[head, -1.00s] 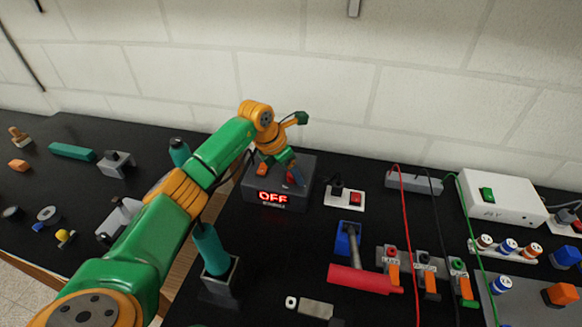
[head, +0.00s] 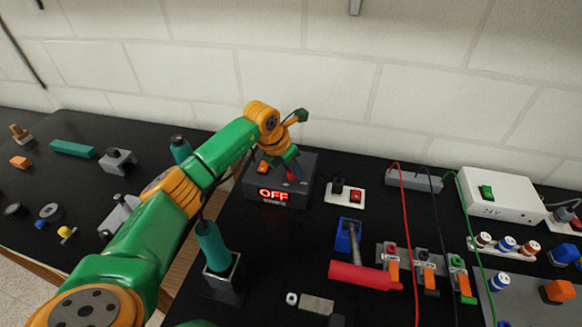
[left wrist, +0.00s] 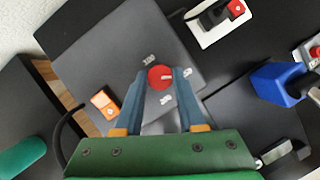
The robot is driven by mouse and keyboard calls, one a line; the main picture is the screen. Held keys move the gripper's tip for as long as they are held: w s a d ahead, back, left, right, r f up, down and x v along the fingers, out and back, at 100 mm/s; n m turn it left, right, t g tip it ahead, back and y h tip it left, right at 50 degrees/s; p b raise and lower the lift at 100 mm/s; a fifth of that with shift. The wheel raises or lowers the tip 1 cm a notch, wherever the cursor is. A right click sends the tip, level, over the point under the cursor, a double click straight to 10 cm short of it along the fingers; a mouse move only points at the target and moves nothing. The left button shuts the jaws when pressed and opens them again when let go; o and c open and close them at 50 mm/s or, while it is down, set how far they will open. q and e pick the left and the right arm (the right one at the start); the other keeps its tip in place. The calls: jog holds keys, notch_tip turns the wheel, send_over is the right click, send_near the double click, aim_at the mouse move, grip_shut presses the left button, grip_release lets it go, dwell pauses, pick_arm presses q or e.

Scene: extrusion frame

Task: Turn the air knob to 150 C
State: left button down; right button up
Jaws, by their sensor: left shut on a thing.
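The air knob is a red round knob (left wrist: 160,77) on top of a dark grey station box (left wrist: 110,55). A white mark shows on the knob. My left gripper (left wrist: 160,80) has its two blue fingers on either side of the knob and is shut on it. In the head view my left gripper (head: 294,174) is over the box (head: 250,200), and the knob is mostly hidden. The red display (head: 273,195) on the box's front reads OFF. My right gripper is not in view.
An orange switch (left wrist: 103,101) sits on the box near the knob. A white socket block (head: 345,194) with a red switch stands to the right. A blue holder (head: 348,237), a red-handled tool (head: 365,276) and cabled connectors are further right. A white wall rises behind.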

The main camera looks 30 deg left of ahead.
aim_at(288, 185)
pick_arm(q)
jog(key=shift+d+r+n+y, duration=0.15)
jog(key=shift+n+y, duration=0.55)
jog(key=shift+n, duration=1.1)
jog(key=shift+w, duration=0.1)
jog(key=c, duration=0.5)
grip_release()
jog(key=b+v, duration=0.2)
jog(key=v, duration=0.4)
jog(key=shift+r+b, duration=0.1)
jog(key=shift+b, duration=0.25)
jog(key=shift+s+r, duration=0.25)
jog(key=shift+r, duration=0.05)
